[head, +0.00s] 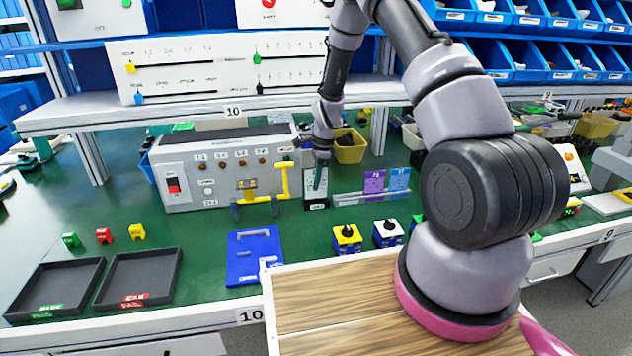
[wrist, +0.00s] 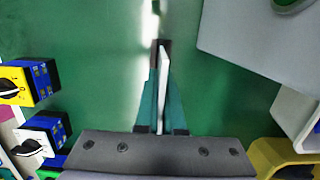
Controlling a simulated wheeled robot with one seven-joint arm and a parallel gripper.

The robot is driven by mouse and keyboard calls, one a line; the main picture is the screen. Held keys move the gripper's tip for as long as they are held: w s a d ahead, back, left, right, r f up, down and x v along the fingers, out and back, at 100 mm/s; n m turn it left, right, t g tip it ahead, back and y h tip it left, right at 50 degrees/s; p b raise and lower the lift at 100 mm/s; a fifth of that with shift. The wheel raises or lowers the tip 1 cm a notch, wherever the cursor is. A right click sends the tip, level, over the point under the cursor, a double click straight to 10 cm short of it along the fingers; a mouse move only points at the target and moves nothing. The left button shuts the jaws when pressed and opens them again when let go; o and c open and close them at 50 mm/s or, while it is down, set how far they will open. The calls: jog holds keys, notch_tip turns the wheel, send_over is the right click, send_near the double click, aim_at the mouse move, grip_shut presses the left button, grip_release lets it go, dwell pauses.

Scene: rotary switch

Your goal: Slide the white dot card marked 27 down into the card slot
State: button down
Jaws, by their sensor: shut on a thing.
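My gripper (head: 318,184) points down, its teal fingers shut on a white card (head: 308,186) just right of the grey switch box. In the wrist view the card (wrist: 164,75) shows edge-on as a thin white strip between the fingers. The card stands upright over a small black holder (head: 316,205), which looks like the card slot; its dark end shows past the card in the wrist view (wrist: 155,47). The card's lower edge is at or in the holder; I cannot tell how deep. The card's number is not legible, and a finger covers part of its face.
A rack (head: 350,199) with a purple card (head: 374,182) and a blue card (head: 399,180) stands to the right. The switch box (head: 220,170) with a yellow handle (head: 281,180) is close on the left. Yellow (head: 347,240) and white (head: 387,233) knob blocks sit in front.

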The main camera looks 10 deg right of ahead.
jog(key=shift+f, duration=1.7)
jog(key=c, duration=1)
grip_release()
jog(key=shift+o, duration=0.2)
jog(key=r, duration=0.3)
jog(key=d+r, duration=0.1)
jog(key=r, duration=0.6)
jog(key=shift+d+r, duration=0.3)
jog(key=shift+r, duration=0.05)
notch_tip(320, 180, up, 9)
send_over(315, 198)
jog(key=d, duration=0.2)
jog(key=shift+w, duration=0.15)
jog(key=shift+r, duration=0.1)
